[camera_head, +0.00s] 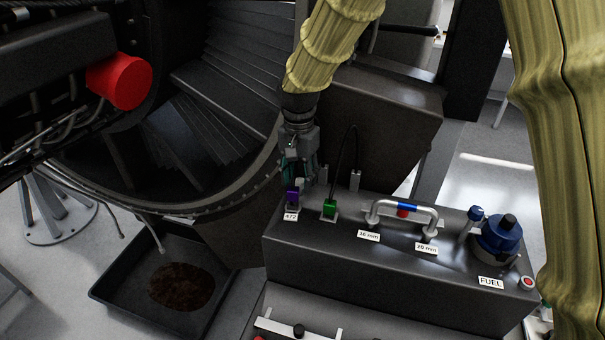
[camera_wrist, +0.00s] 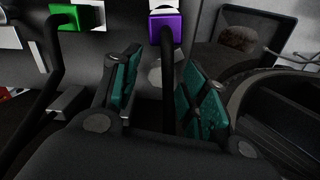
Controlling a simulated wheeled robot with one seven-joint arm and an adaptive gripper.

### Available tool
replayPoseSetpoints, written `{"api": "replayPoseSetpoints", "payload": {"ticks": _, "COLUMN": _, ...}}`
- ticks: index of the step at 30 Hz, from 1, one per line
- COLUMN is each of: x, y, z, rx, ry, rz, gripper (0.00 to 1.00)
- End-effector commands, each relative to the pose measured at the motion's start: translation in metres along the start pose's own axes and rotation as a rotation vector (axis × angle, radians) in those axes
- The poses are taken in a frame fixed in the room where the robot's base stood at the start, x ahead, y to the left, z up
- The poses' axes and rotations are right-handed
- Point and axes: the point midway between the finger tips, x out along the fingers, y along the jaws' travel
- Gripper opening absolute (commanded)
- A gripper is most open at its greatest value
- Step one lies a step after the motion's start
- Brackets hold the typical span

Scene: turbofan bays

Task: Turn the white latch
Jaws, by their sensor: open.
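My gripper (camera_head: 303,160) hangs low over the left end of the dark box, just behind a purple plug (camera_head: 292,198). In the wrist view its teal-padded fingers (camera_wrist: 158,88) are apart, and a black cable from the purple plug (camera_wrist: 165,28) passes between them. No object is clamped. I cannot tell for certain which part is the white latch. A white bar (camera_head: 272,326) with a black knob (camera_head: 298,331) lies on the lower front unit in the head view, well away from my gripper.
A green plug (camera_head: 329,207) with a black cable stands right of the purple one. A metal handle (camera_head: 405,208) and a blue-capped FUEL fitting (camera_head: 499,238) stand farther right. The dark engine casing (camera_head: 235,205) is close on the left. A black tray (camera_head: 125,298) lies on the floor.

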Motion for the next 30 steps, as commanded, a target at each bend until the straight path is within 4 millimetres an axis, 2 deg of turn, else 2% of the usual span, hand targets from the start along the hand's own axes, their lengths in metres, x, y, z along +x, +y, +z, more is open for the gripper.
{"api": "replayPoseSetpoints", "payload": {"ticks": 6, "x": 0.0084, "y": 0.0003, "z": 0.0, "rx": 0.001, "ry": 0.0, "rz": -0.001, "gripper": 0.44}}
{"api": "replayPoseSetpoints", "payload": {"ticks": 14, "x": 0.0091, "y": 0.0005, "z": -0.0002, "rx": 0.002, "ry": 0.0, "rz": -0.001, "gripper": 0.44}}
{"api": "replayPoseSetpoints", "payload": {"ticks": 21, "x": 0.009, "y": 0.0008, "z": -0.0002, "rx": 0.002, "ry": 0.0, "rz": 0.0, "gripper": 0.0}}
{"api": "replayPoseSetpoints", "payload": {"ticks": 30, "x": 0.0094, "y": 0.0012, "z": -0.0003, "rx": -0.059, "ry": 0.0, "rz": 0.0, "gripper": 0.0}}
